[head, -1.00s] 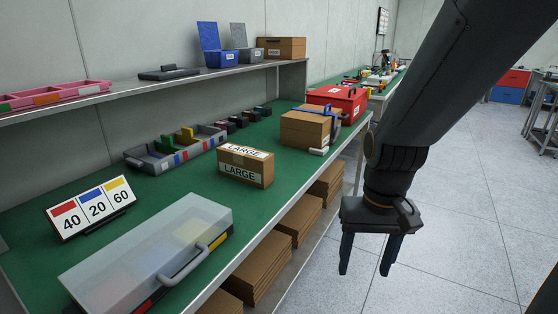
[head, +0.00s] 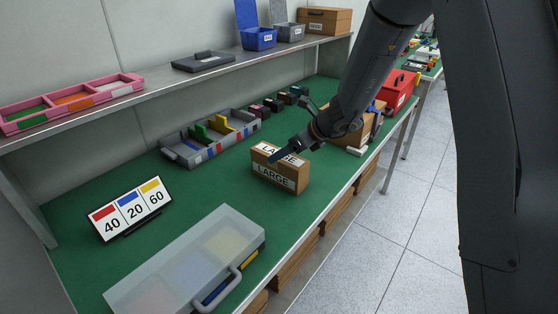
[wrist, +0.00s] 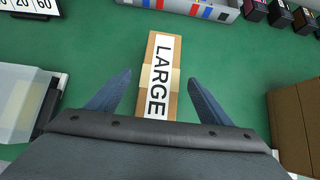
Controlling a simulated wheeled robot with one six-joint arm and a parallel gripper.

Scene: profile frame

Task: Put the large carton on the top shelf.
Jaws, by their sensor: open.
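The large carton (head: 283,172) is a brown box with white LARGE labels on its top and front, standing on the green workbench. In the wrist view its labelled top (wrist: 160,75) lies between my two fingers. My gripper (head: 287,152) is open, just above and behind the carton; in the wrist view its blue fingers (wrist: 157,92) are on either side, with green showing between each finger and the carton. Whether the fingers reach below its top I cannot tell. The top shelf (head: 155,90) runs along the wall above the bench.
On the shelf are a pink tray (head: 70,103), a dark flat case (head: 203,61), a blue bin (head: 259,38), a grey bin (head: 289,32) and a wooden box (head: 324,20). A clear-lidded case (head: 190,262), number sign (head: 128,208) and grey divided tray (head: 210,136) surround the carton. Another carton (head: 362,133) stands behind my arm.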

